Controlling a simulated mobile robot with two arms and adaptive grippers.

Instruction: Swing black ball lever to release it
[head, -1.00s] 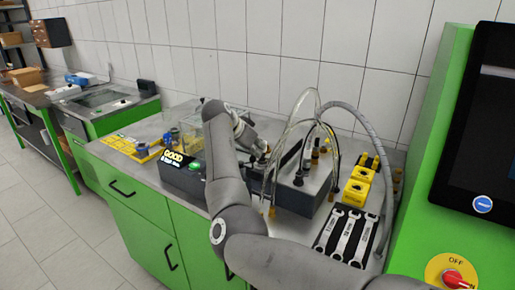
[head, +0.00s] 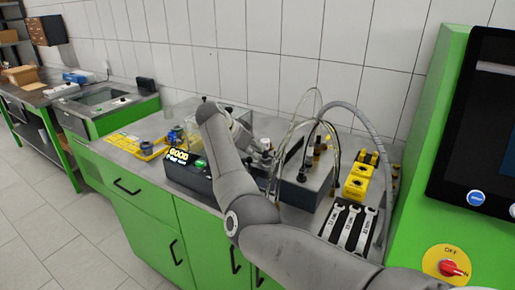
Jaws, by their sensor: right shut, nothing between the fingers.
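My right arm reaches across the green bench to the testbench. My right gripper (head: 262,150) is shut and empty, partly hidden by its own wrist, beside the dark test block (head: 312,190) and the clear hoses (head: 297,130). A small black ball knob (head: 302,176) stands on top of the block, right of the gripper and apart from it. I cannot tell for sure whether it is the lever's ball. Other dark fittings close to the gripper are too small to make out. My left gripper is not in view.
Yellow parts (head: 356,182) and a wrench tray (head: 347,222) lie at right. A green cabinet with a screen (head: 490,120) borders the right.

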